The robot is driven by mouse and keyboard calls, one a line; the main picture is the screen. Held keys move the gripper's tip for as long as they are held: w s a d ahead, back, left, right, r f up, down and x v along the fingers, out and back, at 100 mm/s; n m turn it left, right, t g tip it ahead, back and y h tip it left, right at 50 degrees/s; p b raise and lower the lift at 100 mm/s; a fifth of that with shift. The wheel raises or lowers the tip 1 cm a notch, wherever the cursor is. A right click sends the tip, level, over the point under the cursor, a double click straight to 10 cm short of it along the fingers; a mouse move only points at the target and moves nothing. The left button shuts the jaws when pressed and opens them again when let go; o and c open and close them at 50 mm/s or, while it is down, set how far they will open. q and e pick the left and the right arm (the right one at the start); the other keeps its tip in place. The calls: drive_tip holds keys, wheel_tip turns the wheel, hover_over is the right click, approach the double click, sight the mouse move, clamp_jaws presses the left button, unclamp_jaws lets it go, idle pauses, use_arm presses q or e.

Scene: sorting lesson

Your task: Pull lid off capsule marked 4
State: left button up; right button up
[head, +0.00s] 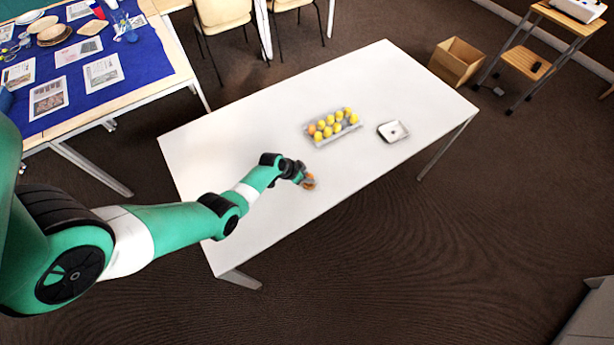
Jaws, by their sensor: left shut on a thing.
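A grey tray (334,141) on the white table holds several small round capsules (338,116), mostly yellow with some orange at the left. Marks on them are too small to read, so I cannot tell which is number 4. My left gripper (307,182) is in front of the tray, near the table's front edge, shut on a small orange thing (310,183), which looks like a capsule or its lid. The gripper hides part of it. My right gripper does not show.
A small white dish (393,131) with a small item in it stands right of the tray. The white table (410,85) is otherwise clear. A cardboard box (457,61) is on the floor beyond its right end. A blue-covered table (130,65) stands at the upper left.

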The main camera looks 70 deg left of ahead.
use_arm(q)
wheel_tip(320, 180, up, 5)
drive_tip(key=p, duration=0.4)
drive_tip(key=shift+f, duration=0.1)
